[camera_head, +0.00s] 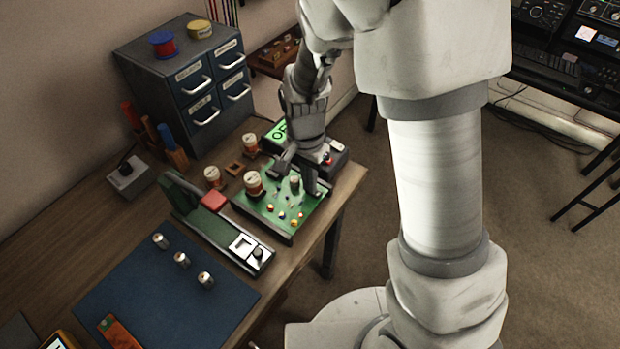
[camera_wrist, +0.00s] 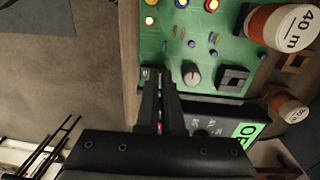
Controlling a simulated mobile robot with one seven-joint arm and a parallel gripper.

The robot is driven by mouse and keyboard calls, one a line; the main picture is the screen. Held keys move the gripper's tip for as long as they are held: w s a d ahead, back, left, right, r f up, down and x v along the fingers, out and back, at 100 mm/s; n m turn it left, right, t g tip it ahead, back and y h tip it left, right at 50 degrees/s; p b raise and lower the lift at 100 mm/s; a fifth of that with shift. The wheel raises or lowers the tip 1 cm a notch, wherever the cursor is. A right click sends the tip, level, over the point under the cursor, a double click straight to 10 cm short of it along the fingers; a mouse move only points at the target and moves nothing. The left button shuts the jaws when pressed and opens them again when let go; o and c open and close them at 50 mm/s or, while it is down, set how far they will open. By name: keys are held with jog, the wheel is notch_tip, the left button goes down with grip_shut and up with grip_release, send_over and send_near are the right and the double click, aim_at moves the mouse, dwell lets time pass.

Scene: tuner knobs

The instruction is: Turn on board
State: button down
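The green circuit board (camera_head: 270,212) lies near the right edge of the bench, with coloured lights and a coil on it. In the wrist view the board (camera_wrist: 215,50) shows a round pale knob (camera_wrist: 192,75) with a red mark. My gripper (camera_wrist: 159,72) points down at a corner of the board, left of the knob in that view. Its two fingers are close together and look shut, with nothing clearly held. Their tips cover part of a small dark fitting at the board's edge; contact is unclear. In the head view my gripper (camera_head: 312,190) is right of the knob (camera_head: 294,181).
A black box with a green display (camera_head: 276,132) and a red button (camera_head: 328,160) stands behind the board. Labelled coils (camera_head: 213,177) stand left of it. A long tester (camera_head: 215,225), a blue mat (camera_head: 165,295) with metal cylinders, and a drawer cabinet (camera_head: 190,85) share the bench.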

jog(key=shift+s+d+f, duration=0.3)
jog(key=shift+s+f, duration=0.1)
jog(key=shift+f, duration=0.1)
jog(key=shift+s+d, duration=0.35)
jog(key=shift+d, duration=0.3)
jog(key=shift+r, duration=0.15)
jog(key=shift+w+r+p, duration=0.1)
jog(key=shift+r+p, duration=0.15)
jog(key=shift+p, duration=0.1)
notch_tip(320, 180, up, 14)
jog(key=w+a+p, duration=0.1)
jog(key=p, duration=0.3)
jog(key=shift+a+r, duration=0.15)
jog(key=shift+a, duration=0.1)
